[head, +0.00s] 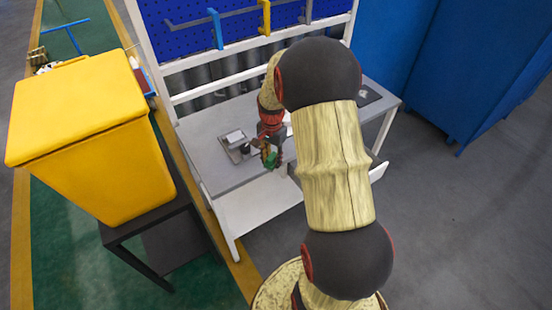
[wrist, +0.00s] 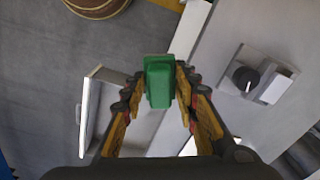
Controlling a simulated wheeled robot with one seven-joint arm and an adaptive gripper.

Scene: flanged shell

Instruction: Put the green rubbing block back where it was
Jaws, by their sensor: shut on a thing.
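The green rubbing block (wrist: 159,82) is held between the two fingers of my gripper (wrist: 160,98) in the wrist view. In the head view the green block (head: 270,159) shows at the end of my gripper (head: 268,150), over the front part of the grey bench top (head: 215,177). A small grey tray (head: 228,152) lies on the bench, left of my gripper. The tray also shows at the right in the wrist view (wrist: 262,62). The block's underside is hidden.
A yellow bin (head: 85,140) on a dark stand (head: 185,240) is left of the bench. A blue pegboard (head: 235,25) with hooks rises behind the bench. A white open drawer or shelf (head: 260,205) is below its front edge. Blue cabinets (head: 450,70) stand at the right.

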